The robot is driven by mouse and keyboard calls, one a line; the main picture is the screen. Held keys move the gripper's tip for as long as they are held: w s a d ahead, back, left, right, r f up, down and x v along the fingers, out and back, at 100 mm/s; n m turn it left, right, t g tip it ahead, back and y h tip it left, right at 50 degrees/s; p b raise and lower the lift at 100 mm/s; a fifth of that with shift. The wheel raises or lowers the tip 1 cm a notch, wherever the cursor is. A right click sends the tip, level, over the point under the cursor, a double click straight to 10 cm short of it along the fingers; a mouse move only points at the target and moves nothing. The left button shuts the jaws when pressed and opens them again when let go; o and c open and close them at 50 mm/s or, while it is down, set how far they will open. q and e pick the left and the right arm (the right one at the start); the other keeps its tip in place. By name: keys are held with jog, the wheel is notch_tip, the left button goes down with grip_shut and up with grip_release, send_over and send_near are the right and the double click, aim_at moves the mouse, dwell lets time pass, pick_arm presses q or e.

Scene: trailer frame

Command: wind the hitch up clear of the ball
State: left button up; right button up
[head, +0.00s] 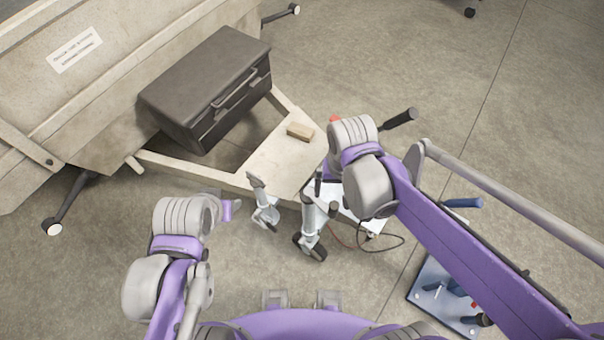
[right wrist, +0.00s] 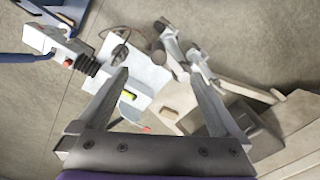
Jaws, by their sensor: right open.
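The trailer's pale drawbar (head: 275,160) narrows toward a white plate at its front, partly hidden under my right arm. The grey hitch head (right wrist: 45,40) with a black bellows lies left of the fingers in the right wrist view. The ball is not distinguishable.
A dark storage box (head: 205,85) sits on the drawbar beside the trailer body (head: 100,60). A wooden block (head: 300,131) lies on the drawbar. A cable (head: 380,248) loops near the wheel.

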aim_at(335, 205)
notch_tip(335, 205, down, 10)
jog(key=b, duration=0.7)
jog(key=shift+s+d+f, duration=0.1)
jog(key=shift+s+f, duration=0.05)
jog(key=shift+f, duration=0.15)
jog(key=shift+c, duration=1.6)
pick_arm(q)
notch_tip(335, 205, down, 9)
jog(key=s, duration=0.2)
jog(key=shift+r+g, duration=0.15)
jog(key=shift+g, duration=0.15)
pick_arm(e)
grip_shut()
pick_arm(q)
jog(key=shift+s, duration=0.1)
